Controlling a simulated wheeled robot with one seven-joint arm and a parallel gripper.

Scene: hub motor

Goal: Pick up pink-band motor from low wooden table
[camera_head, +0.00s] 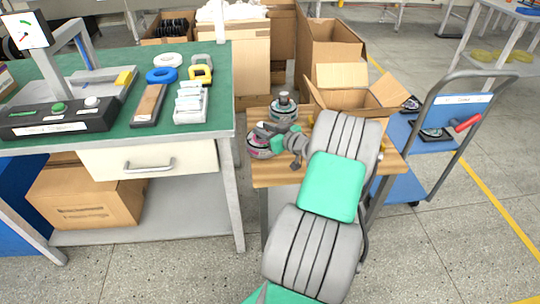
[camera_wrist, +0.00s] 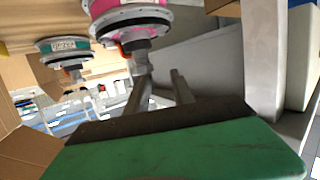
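The pink-band motor (camera_head: 259,149) sits at the left edge of the low wooden table (camera_head: 266,178), partly hidden by my gripper (camera_head: 279,137). In the wrist view, which looks upside down, the pink-band motor (camera_wrist: 124,22) is at the top with its shaft pointing down in the picture. The two fingers of my gripper (camera_wrist: 162,74) are apart, close to the shaft end. The shaft lines up with the left finger, and I cannot tell whether they touch. Nothing shows between the fingers.
A teal-band motor (camera_head: 285,109) stands behind on the same table; it also shows in the wrist view (camera_wrist: 65,47). A green-topped workbench (camera_head: 215,100) is close on the left. An open cardboard box (camera_head: 352,99) is behind. A blue cart (camera_head: 403,188) with dark parts stands right.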

